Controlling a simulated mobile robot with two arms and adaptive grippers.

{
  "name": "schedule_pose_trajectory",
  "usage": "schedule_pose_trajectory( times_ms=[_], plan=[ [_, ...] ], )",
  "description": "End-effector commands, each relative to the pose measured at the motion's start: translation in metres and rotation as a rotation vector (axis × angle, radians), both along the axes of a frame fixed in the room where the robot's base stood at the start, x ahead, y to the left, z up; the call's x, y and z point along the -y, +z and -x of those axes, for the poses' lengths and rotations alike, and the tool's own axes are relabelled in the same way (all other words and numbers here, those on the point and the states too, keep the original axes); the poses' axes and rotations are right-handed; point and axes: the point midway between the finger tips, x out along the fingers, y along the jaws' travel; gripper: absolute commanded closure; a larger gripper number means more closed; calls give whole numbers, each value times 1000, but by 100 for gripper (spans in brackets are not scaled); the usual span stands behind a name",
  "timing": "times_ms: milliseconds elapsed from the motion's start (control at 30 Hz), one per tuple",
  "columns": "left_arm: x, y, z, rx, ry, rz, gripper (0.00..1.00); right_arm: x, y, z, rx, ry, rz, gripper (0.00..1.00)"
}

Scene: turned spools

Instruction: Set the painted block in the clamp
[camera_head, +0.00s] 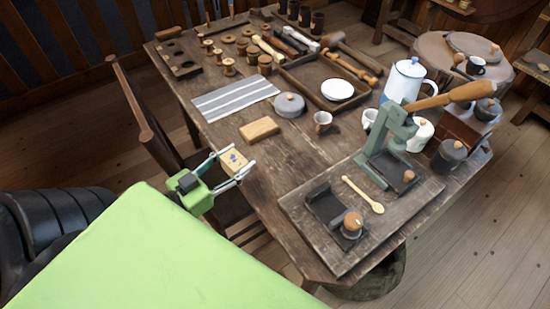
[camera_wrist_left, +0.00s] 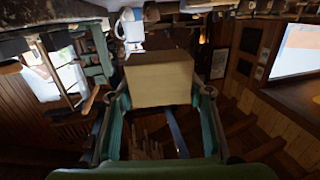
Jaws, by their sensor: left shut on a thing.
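The painted block (camera_head: 233,159), pale wood with a blue mark on its face, is between the fingers of my left gripper (camera_head: 236,167). The gripper is shut on it, near the table's left edge, apart from the table objects. In the left wrist view the block (camera_wrist_left: 160,80) fills the space between the two fingers, its plain face showing. A dark fixture (camera_head: 326,204) with a wooden-topped knob lies on the board at the front right; it looks like the clamp, and it is empty. My right gripper is not in view.
A green press (camera_head: 385,148) with a long wooden handle and a wooden spoon (camera_head: 363,195) are on the board (camera_head: 300,212). A chair (camera_head: 150,125) stands left.

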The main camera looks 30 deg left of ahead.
Motion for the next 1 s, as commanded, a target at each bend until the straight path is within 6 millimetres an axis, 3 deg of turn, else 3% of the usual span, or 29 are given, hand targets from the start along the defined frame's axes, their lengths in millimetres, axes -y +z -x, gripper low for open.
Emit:
schedule_pose_trajectory(
  times_ms=[267,700,1000],
  plan=[
    [1,-2,-5,2,0,0,77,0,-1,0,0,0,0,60],
    [17,-44,-86,4,1,1,77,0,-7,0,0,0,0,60],
    [23,-59,-112,1,1,0,77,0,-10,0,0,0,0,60]
  ],
)
